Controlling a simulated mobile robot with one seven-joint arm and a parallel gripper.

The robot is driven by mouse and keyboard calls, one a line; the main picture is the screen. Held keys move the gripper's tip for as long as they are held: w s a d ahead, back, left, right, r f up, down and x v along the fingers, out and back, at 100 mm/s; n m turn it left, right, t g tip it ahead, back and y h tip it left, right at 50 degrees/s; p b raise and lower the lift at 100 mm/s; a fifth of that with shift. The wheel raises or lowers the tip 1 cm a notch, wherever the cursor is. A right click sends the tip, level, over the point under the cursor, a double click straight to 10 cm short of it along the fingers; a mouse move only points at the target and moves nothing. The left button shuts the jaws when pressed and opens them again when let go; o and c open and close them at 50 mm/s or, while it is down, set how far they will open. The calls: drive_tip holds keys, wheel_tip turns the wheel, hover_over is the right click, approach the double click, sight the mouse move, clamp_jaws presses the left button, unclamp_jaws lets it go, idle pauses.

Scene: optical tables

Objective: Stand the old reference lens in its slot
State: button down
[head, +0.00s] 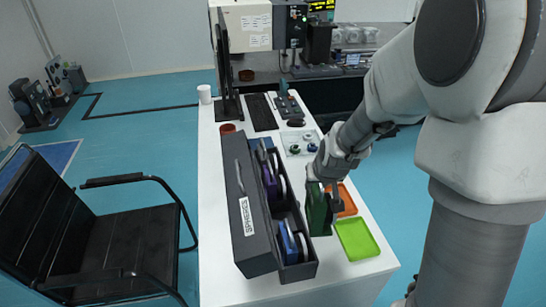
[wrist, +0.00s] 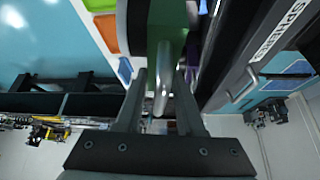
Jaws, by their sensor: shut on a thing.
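My gripper (head: 329,190) is shut on a green block-like mount (head: 317,210), which looks like the lens holder. It is held upright just right of the long dark box (head: 307,270), close to its right wall. In the wrist view, the green mount (wrist: 172,15) is between the fingers of my gripper (wrist: 163,85), with a shiny rounded edge in front of it. The box holds several upright lenses in blue and purple mounts, with a gap between the blue group (head: 288,240) and the purple one (head: 270,183). The slot floor is hidden.
The box's raised lid (head: 243,200), labelled SPHERES, stands along its left side. A green tray (head: 358,241) and an orange tray (head: 348,200) lie to the right. A clear plate with small parts (head: 300,143), a keyboard (head: 261,112) and a monitor are farther back.

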drive_tip(key=w+a+r+n+b, duration=0.2)
drive_tip(key=w+a+b, duration=0.1)
drive_tip(key=w+a, duration=0.65)
wheel_tip(320, 180, down, 15)
drive_tip(key=b, duration=1.1)
drive_tip(key=shift+s+a+f+y, duration=0.15)
drive_tip(key=shift+s+f+y, duration=0.1)
drive_tip(key=shift+y, duration=0.15)
drive_tip(key=shift+f+b, duration=0.4)
drive_tip(key=shift+f, duration=0.05)
idle(0.9)
unclamp_jaws()
drive_tip(key=shift+s+f, duration=0.1)
wheel_tip(320, 180, up, 9)
drive_tip(key=p, duration=0.6)
idle(0.8)
idle(0.3)
